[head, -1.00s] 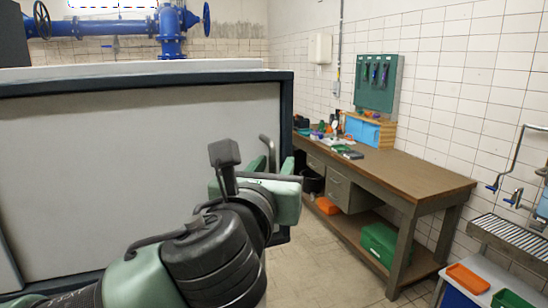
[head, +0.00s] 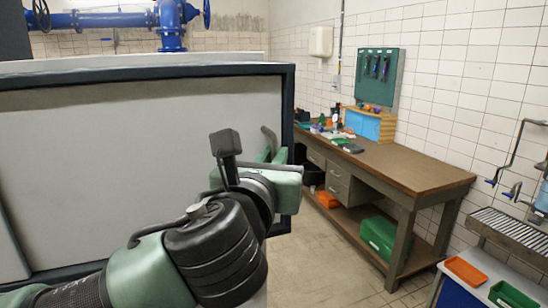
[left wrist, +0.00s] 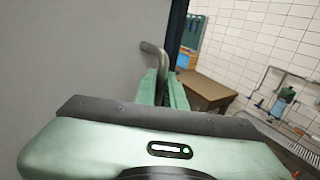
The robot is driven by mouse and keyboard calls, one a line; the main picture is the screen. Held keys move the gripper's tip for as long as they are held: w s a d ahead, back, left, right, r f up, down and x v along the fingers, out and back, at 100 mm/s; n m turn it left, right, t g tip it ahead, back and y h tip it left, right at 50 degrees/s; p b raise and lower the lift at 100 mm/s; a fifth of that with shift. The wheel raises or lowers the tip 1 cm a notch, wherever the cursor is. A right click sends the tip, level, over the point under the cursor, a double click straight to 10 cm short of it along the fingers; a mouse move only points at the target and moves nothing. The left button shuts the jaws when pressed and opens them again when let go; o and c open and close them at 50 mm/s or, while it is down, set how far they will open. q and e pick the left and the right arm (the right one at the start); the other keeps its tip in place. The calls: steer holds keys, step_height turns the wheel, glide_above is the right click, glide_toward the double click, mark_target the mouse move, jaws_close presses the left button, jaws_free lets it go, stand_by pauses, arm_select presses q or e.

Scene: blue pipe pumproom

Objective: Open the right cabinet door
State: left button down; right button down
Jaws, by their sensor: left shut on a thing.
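The cabinet's pale grey door panel (head: 140,170) fills the left of the head view, set in a dark frame. It also fills the left of the left wrist view (left wrist: 70,50). A curved grey bar handle (head: 269,136) stands near the panel's right edge; it also shows in the left wrist view (left wrist: 151,50). My left gripper (head: 276,158) is shut on the handle, its green fingers (left wrist: 165,86) on either side of the bar's lower part. The held part is hidden between the fingers. The panel looks flush with its frame; I see no clear gap. My right gripper is not in view.
A wooden workbench (head: 400,168) with tools stands right of the cabinet along the tiled wall. Orange (head: 465,271) and green trays lie at the lower right. Blue pipes (head: 110,20) run behind the cabinet. The floor (head: 315,260) between cabinet and bench is clear.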

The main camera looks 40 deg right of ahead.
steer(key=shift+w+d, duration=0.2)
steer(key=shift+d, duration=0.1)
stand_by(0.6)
